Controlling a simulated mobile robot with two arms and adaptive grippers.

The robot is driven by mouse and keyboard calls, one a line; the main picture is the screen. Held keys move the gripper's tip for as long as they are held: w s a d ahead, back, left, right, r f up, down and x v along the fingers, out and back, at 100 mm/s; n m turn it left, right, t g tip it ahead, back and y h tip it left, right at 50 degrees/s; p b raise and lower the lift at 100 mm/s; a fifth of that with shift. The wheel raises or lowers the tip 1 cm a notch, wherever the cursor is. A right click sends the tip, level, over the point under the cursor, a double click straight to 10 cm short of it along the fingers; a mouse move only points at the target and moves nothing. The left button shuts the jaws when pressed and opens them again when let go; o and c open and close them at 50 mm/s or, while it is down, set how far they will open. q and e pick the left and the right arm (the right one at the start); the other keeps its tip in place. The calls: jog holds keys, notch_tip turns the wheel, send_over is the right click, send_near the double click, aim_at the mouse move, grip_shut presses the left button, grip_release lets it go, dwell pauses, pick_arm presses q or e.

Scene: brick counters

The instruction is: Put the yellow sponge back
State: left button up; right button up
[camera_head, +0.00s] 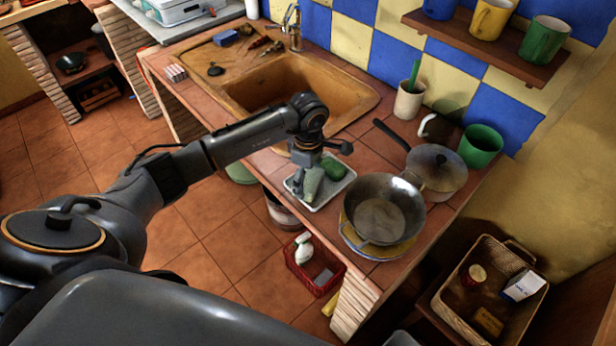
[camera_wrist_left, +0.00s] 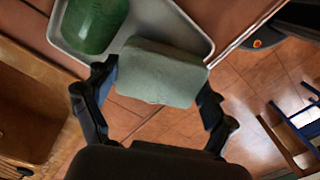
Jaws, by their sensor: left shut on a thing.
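My left gripper (camera_head: 308,178) is over a small white tray (camera_head: 322,204) near the counter's front edge. In the left wrist view its fingers (camera_wrist_left: 150,100) are shut on a pale grey-green sponge-like block (camera_wrist_left: 160,72), which also shows in the head view (camera_head: 314,184). The block looks grey-green, not clearly yellow. It is over the tray's edge (camera_wrist_left: 196,38); I cannot tell whether it touches the tray. A darker green rounded thing (camera_wrist_left: 92,22) lies in the tray beside it. My right gripper is not in view.
A wok (camera_head: 382,208) stands right of the tray, with a lidded pan (camera_head: 437,168) behind. The sink basin (camera_head: 290,88) is behind my arm. A red basket (camera_head: 318,286) is on the floor. A wicker basket (camera_head: 452,312) at lower right holds a yellowish block (camera_head: 488,321).

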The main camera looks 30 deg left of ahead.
aim_at(308, 178)
pick_arm(q)
jog(key=shift+f, duration=0.2)
jog(key=o, duration=1)
notch_tip(308, 178, up, 2)
jog(key=shift+p, duration=0.85)
jog(key=shift+w+r+b, duration=0.15)
jog(key=shift+r+b, duration=0.45)
jog(key=shift+b, duration=0.2)
notch_tip(308, 178, up, 10)
jog(key=b, duration=0.2)
jog(key=shift+r+b, duration=0.1)
jog(key=shift+b, duration=0.25)
